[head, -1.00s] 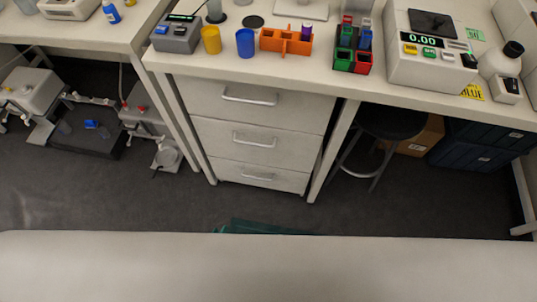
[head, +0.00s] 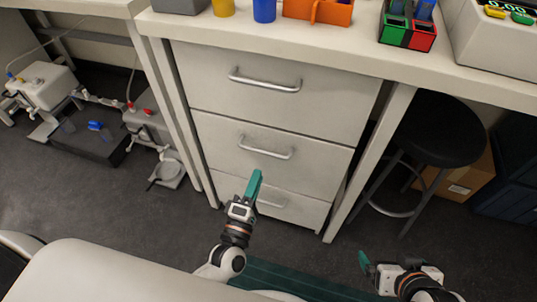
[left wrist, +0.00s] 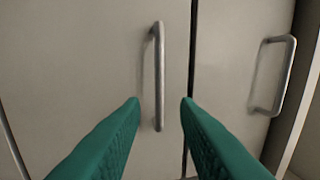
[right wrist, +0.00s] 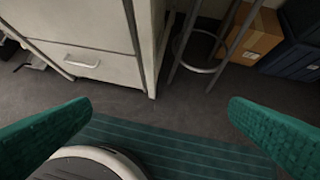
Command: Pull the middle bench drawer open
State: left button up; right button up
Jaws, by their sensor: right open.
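The middle bench drawer (head: 220,145) is the second of three grey drawers under the bench. It looks shut, flush with the others. Its silver bar handle (head: 265,148) runs across its front. In the left wrist view this handle (left wrist: 159,75) appears upright, ahead of and between the fingertips, slightly toward the left one. My left gripper (head: 254,178) is open and empty, with its green fingers in front of the lower drawers; I cannot tell any contact with the handle. My right gripper (head: 366,262) is open and empty, low above the floor at right; it also shows in its wrist view (right wrist: 160,103).
The top drawer handle (head: 264,80) and the bottom drawer handle (head: 271,203) sit above and below. The bench leg (head: 372,155) stands just right of the drawers. A black stool (head: 438,130) and a cardboard box (head: 460,182) are further right.

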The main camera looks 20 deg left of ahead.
aim_at(266, 152)
pick_arm(q)
jog(key=w, duration=0.3)
jog(key=w+r, duration=0.1)
jog(key=w, duration=0.4)
jog(key=shift+w+d+r+b, duration=0.15)
jog(key=shift+w+r+b, duration=0.15)
jog(key=shift+w+b, duration=0.1)
pick_arm(e)
jog(key=w+r+t, duration=0.1)
jog(key=w+a+r+t, duration=0.1)
jog(key=w, duration=0.1)
jog(key=shift+a+y, duration=0.1)
jog(key=shift+y, duration=0.2)
pick_arm(q)
jog(key=shift+s, duration=0.1)
grip_shut()
